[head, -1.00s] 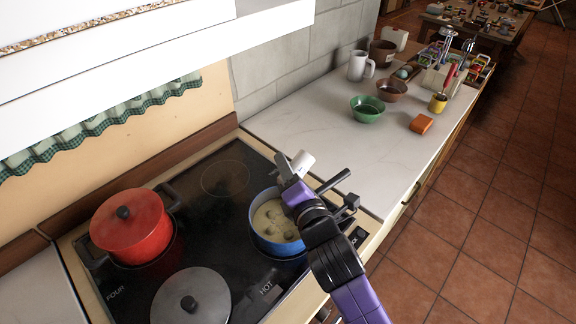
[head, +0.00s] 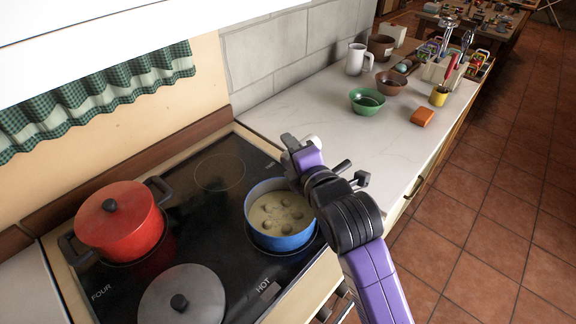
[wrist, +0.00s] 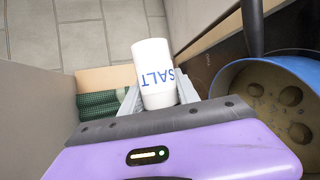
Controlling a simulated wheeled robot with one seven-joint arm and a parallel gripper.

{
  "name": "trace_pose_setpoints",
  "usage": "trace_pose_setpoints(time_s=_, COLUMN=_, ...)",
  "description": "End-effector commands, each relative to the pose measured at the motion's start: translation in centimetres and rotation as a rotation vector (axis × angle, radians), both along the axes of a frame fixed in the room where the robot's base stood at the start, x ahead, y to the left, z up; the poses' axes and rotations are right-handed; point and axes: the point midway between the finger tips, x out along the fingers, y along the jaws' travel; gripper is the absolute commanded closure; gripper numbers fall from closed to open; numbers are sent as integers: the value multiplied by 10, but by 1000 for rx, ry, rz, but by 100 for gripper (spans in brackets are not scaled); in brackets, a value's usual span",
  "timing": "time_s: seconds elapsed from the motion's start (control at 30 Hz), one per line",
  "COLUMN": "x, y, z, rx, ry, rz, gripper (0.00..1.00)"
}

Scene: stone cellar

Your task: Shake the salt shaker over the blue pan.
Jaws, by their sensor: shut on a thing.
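My gripper (head: 296,146) is shut on the white salt shaker, which shows clearly in the wrist view (wrist: 153,72) with blue letters reading SALT. In the head view the shaker is mostly hidden by my gripper. The blue pan (head: 283,243) stands on the stove and holds a pale liquid with several round lumps. It also shows at the right of the wrist view (wrist: 240,75). In the head view my gripper is over the far right part of the pan's rim, raised above it. I cannot tell whether the shaker is over the pan's opening.
A red lidded pot (head: 122,222) stands on the stove at left, and a grey lid (head: 182,303) lies at the front. The counter (head: 310,112) holds a green bowl (head: 367,101), a brown bowl (head: 390,83), a white mug (head: 357,59) and an orange block (head: 422,117).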

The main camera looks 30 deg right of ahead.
Motion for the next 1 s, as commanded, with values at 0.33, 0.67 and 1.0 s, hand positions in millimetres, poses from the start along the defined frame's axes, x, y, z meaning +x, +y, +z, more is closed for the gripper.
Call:
trace_pose_setpoints(time_s=0.33, x=-14, y=25, z=-15, rx=266, ry=79, rz=52, gripper=100)
trace_pose_setpoints(time_s=0.67, x=-18, y=34, z=-3, rx=661, ry=198, rz=47, gripper=100)
trace_pose_setpoints(time_s=1.0, x=-23, y=51, z=12, rx=1167, ry=347, rz=44, gripper=100)
